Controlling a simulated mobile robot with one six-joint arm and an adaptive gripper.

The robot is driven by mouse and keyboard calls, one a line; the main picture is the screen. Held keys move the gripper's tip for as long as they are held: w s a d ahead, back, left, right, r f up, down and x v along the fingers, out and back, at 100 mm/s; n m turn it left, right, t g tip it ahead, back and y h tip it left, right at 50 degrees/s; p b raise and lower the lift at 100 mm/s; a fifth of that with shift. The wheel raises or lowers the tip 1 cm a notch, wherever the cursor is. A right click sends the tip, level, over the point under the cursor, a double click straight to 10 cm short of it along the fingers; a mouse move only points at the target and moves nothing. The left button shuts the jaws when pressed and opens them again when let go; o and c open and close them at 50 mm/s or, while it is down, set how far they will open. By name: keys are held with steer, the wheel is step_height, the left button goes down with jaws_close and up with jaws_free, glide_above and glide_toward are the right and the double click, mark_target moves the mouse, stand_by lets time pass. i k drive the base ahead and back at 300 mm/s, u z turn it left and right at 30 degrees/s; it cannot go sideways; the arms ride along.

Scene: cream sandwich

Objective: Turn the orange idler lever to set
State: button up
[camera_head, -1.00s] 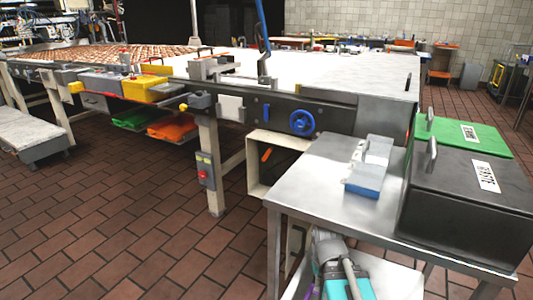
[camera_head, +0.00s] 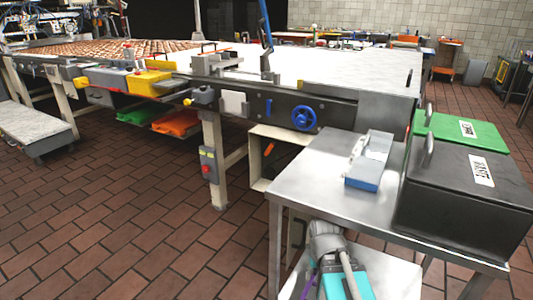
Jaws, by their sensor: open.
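A small orange lever (camera_head: 269,149) shows inside a beige open box frame (camera_head: 256,169) under the near end of the long conveyor table. It is tilted, with its upper end to the right, and is small in the picture. I cannot read any set mark beside it. A blue handwheel (camera_head: 304,117) sits on the dark side rail above and to the right of it. My gripper is not in view, and nothing is seen touching the lever.
A steel side table (camera_head: 310,203) stands to the right of the lever, with a blue-and-grey block (camera_head: 364,171) and a black bin (camera_head: 468,195) on it. A post carries a red-button box (camera_head: 208,166). Open brick-tile floor (camera_head: 110,225) lies at the left front.

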mark_target(271, 145)
steer(key=u, duration=0.35)
steer(key=k, duration=0.45)
steer(key=u, duration=1)
steer(key=k, duration=0.9)
steer(key=u, duration=0.65)
steer(key=i, duration=1.6)
steer(key=z, duration=0.5)
steer(key=i, duration=0.55)
steer(key=z, duration=0.9)
steer(key=i, duration=0.5)
steer(key=z, duration=0.4)
